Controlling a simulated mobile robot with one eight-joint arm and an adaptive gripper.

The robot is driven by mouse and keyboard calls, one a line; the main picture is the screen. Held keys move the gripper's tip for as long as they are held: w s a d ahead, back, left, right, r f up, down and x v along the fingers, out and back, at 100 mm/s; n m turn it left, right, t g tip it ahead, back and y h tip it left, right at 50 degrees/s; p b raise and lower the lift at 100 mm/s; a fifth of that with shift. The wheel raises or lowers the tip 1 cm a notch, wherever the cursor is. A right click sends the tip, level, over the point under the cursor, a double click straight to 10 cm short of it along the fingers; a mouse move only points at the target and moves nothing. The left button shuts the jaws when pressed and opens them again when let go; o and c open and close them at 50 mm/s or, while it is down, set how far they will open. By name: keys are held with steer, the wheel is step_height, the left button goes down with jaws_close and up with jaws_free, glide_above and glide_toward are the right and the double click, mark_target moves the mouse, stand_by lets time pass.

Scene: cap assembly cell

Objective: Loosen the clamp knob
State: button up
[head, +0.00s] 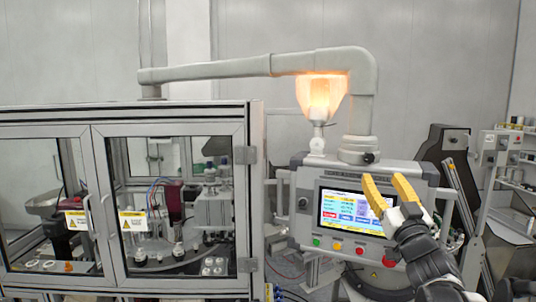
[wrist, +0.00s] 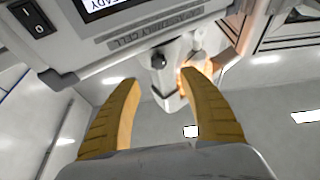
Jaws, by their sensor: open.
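The clamp knob, a small dark round knob (head: 369,157), sits on the grey collar (head: 355,146) where the bent pipe meets the top of the control panel. In the wrist view the knob (wrist: 158,62) shows near the top middle, beyond and between the fingertips. My gripper (head: 385,178) has two yellow fingers, spread open and empty, in front of the panel's screen and below the knob in the head view. In the wrist view my gripper (wrist: 165,76) has a clear gap between its fingers. The fingers appear apart from the knob.
The control panel (head: 308,205) has a lit screen and several coloured buttons close to my gripper. An orange-lit beacon (head: 320,95) stands beside the pipe (head: 210,70). A glass-doored machine cabinet (head: 180,117) fills the left. A black rocker switch (wrist: 35,16) shows in the wrist view.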

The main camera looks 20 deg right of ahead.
mark_target(370, 158)
steer(key=p+x, duration=0.2)
steer(key=x, duration=0.8)
steer(key=shift+w+d+f, duration=0.1)
steer(key=shift+w+d, duration=0.05)
jaws_close()
